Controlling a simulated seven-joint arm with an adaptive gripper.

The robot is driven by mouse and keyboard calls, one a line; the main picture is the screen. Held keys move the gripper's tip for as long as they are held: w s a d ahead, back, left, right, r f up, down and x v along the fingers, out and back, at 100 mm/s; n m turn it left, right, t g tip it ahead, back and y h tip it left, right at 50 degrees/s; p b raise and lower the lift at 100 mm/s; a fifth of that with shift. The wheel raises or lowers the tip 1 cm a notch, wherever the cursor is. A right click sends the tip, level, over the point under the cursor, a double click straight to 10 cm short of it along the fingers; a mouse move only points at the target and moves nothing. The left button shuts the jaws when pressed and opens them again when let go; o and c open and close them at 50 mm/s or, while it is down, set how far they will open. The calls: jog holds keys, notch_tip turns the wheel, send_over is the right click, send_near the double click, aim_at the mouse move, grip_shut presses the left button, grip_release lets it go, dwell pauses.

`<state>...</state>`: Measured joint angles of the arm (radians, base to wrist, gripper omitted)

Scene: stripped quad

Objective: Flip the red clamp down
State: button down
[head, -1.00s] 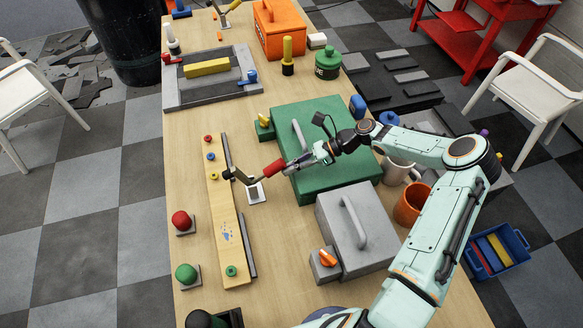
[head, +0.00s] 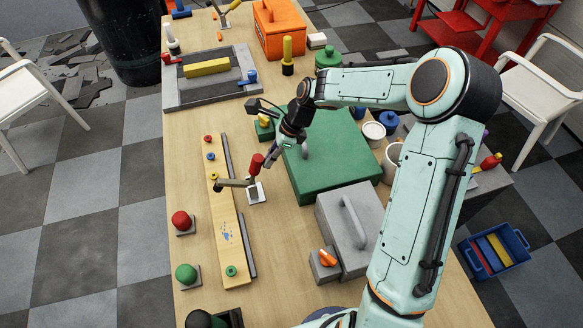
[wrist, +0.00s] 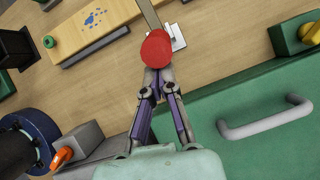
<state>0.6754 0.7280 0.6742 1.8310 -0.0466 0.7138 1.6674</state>
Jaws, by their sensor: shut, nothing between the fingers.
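The red clamp has a red handle (head: 257,164) standing roughly upright above a white base plate (head: 257,194). Its metal bar (head: 236,183) reaches left over the yellow board (head: 228,215), lying nearly level. Whether its tip presses on the board I cannot tell. My gripper (head: 267,163) is shut and empty, just right of the handle. In the wrist view the red handle (wrist: 156,48) is right at the tips of my gripper (wrist: 158,76) and hides part of the clamp. The fingertips look against the handle, but contact is not certain.
A green box with a grey handle (wrist: 265,122) lies under and right of my gripper. A grey box (head: 352,235) stands nearer the front. Red (head: 183,222) and green (head: 187,273) knobs stand left of the board.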

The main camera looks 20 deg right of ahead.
aim_at(251, 171)
jog(key=a+h, duration=0.2)
jog(key=a+r+h, duration=0.1)
jog(key=a+h, duration=0.1)
jog(key=shift+a+r+h, duration=0.1)
jog(key=shift+r+h, duration=0.05)
jog(key=shift+h, duration=0.15)
jog(key=shift+a, duration=0.5)
jog(key=shift+r, duration=0.1)
notch_tip(251, 171, up, 10)
jog(key=shift+s, duration=0.25)
dwell(0.3)
dwell(0.4)
